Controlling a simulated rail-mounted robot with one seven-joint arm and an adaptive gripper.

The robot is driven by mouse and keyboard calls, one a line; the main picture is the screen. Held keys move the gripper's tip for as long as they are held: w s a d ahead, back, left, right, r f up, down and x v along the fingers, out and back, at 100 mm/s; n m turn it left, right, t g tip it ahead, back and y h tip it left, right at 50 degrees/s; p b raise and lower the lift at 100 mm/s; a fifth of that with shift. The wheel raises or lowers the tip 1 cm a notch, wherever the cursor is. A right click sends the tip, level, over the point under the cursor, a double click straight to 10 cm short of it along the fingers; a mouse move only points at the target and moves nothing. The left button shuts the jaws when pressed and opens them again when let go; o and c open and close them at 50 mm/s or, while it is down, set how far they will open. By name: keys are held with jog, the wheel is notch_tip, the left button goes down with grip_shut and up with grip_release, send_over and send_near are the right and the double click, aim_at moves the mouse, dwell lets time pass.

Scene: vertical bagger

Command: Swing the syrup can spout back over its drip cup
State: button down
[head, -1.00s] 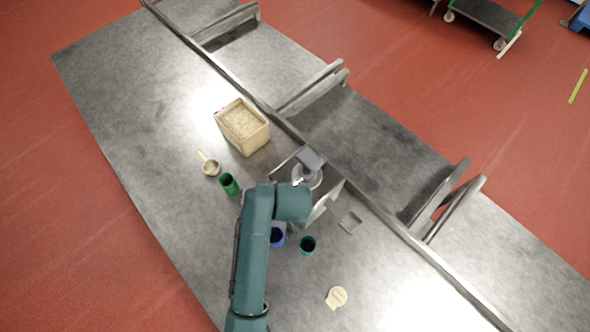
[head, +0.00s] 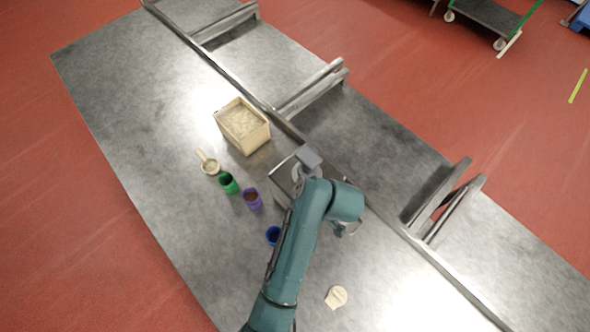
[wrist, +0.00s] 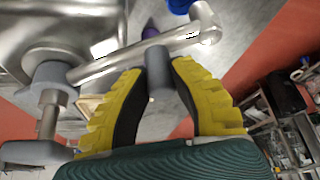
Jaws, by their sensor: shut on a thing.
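The steel syrup can (head: 284,179) stands near the middle of the bench, partly hidden by my arm in the head view. In the wrist view its metal wall (wrist: 100,22) fills the upper left. The spout (wrist: 125,57) is a steel tube running from a grey collar to an open tip at upper right. My gripper (wrist: 158,68) has its yellow-padded fingers shut on the spout's short grey peg (wrist: 160,82). A blue cup (head: 273,235) and a purple cup (head: 252,198) stand beside the can. I cannot tell which cup is the drip cup.
A green cup (head: 228,183), a cream scoop (head: 209,164) and a cream tub (head: 242,127) stand to the left. A cream tag-like piece (head: 336,297) lies near the front. A metal rail (head: 405,235) runs behind the can. The left bench is clear.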

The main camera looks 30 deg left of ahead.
jog(key=shift+d, duration=0.25)
jog(key=shift+w+d+f+n+g+b, duration=0.15)
jog(key=shift+w+d+n+g+b, duration=0.2)
jog(key=shift+d+n+b, duration=0.3)
jog(key=c, duration=1.3)
grip_release()
jog(key=shift+w+d+n, duration=0.15)
jog(key=shift+d+n, duration=0.05)
jog(key=shift+n, duration=0.15)
jog(key=shift+c, duration=0.2)
jog(key=o, duration=0.5)
jog(key=shift+a+r, duration=0.1)
jog(key=shift+r, duration=0.1)
